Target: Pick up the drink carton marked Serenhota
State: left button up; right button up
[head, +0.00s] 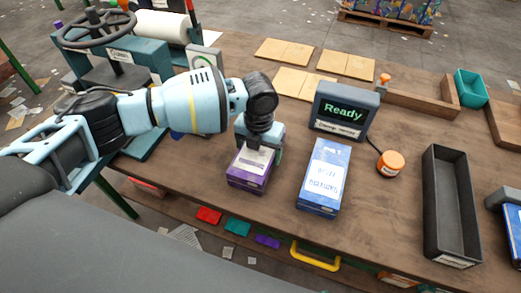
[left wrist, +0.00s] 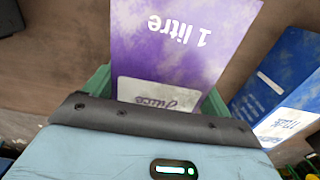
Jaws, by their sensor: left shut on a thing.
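A purple and white carton (head: 249,168) is at the front of the wooden table in the head view. My left gripper (head: 260,145) is over it from above and shut on it. In the left wrist view the purple carton (left wrist: 180,45) lies between the green fingers, with "1 litre" and a white label on it. I cannot read the name Serenhota on it. Whether it touches the table is not clear. A blue and white carton (head: 325,178) lies to its right, apart from it, and shows in the left wrist view (left wrist: 285,90). My right gripper is not in view.
A screen reading "Ready" (head: 343,110) stands behind the blue carton. A handwheel machine (head: 108,55) stands at the back left. Flat cardboard pieces (head: 284,51) lie at the back.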

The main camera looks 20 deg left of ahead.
aim_at(242, 172)
pick_arm(q)
jog(key=shift+r, duration=0.75)
notch_tip(242, 172, up, 2)
jog(key=shift+s+r, duration=0.1)
jog(key=shift+s, duration=0.05)
jog(key=s, duration=0.2)
jog(key=s+a, duration=0.1)
jog(key=s, duration=0.1)
jog(key=s+a, duration=0.1)
jog(key=s, duration=0.2)
jog(key=shift+r+p, duration=0.3)
jog(key=shift+p, duration=0.05)
jog(key=s, duration=0.2)
jog(key=s+a, duration=0.1)
jog(key=s, duration=0.2)
jog(key=s+a, duration=0.1)
jog(key=s, duration=0.2)
jog(key=shift+s+r, duration=0.1)
jog(key=shift+r, duration=0.25)
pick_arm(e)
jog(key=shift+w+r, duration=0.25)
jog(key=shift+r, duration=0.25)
